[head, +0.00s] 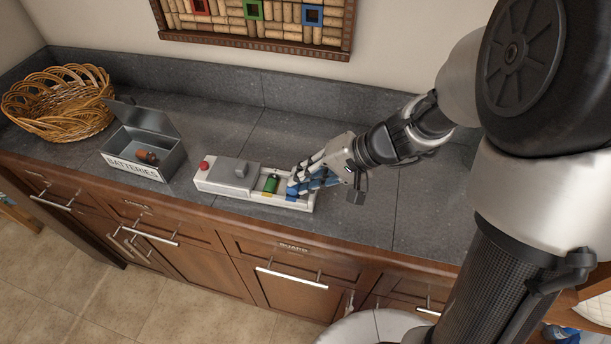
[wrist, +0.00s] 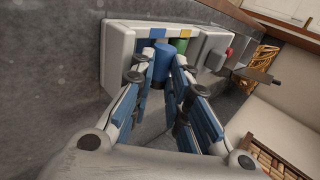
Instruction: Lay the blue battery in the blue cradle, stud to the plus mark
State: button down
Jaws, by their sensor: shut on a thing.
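My gripper (head: 299,182) is at the right end of a white battery holder (head: 206,184) on the counter. In the wrist view my gripper (wrist: 165,75) is shut on the blue battery (wrist: 161,62), which stands between its fingers at the holder. A blue patch (wrist: 143,32) on the holder lies just beside it; the fingers hide most of the blue cradle. A green battery (head: 271,184) lies in the neighbouring cradle and also shows in the wrist view (wrist: 181,46). I cannot make out the stud end or the plus mark.
A grey BATTERIES box (head: 146,172) with its lid up holds an orange-brown item. A wicker basket (head: 60,100) stands at the far left. The holder has a grey cover and a red button (head: 204,165). The counter behind and to the right is clear.

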jog(key=shift+f, duration=0.35)
dwell(0.7)
jog(key=shift+s+d+f, duration=0.2)
jog(key=shift+s+f, duration=0.1)
jog(key=shift+f, duration=0.05)
dwell(1.9)
jog(key=shift+w+d, duration=0.1)
dwell(1.3)
jog(key=shift+s+d+f, duration=0.1)
jog(key=shift+s+d, duration=0.15)
jog(key=shift+d, duration=0.2)
dwell(2.2)
dwell(0.5)
